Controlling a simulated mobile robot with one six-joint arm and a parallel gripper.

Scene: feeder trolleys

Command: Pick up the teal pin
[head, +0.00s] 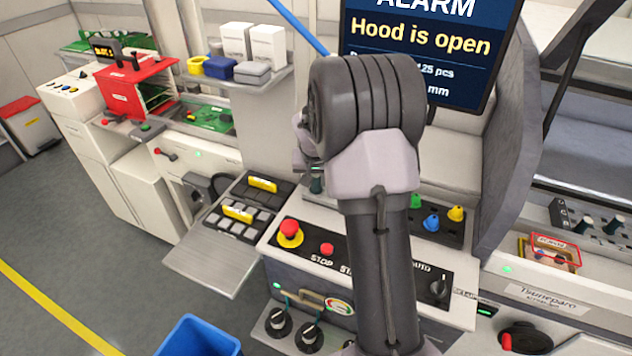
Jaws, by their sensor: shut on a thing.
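My gripper (304,158) shows only in part at the left edge of my thick grey wrist, which hides most of it. It is shut on a small dark teal piece, which looks like the teal pin (316,184), just below the jaws. The piece is mostly hidden, and its tilt cannot be told. It is above the back of the control panel (335,264). A dark holder (427,234) right of my arm bears a green pin (416,201), a blue pin (431,222) and a yellow pin (456,213).
A red emergency button (290,232) stands on the panel's left. A dark tray (237,190) with yellow labels lies further left. The alarm screen (430,50) reads "Hood is open". A blue bin (198,338) stands on the floor in front. A red-framed box (549,253) is at the right.

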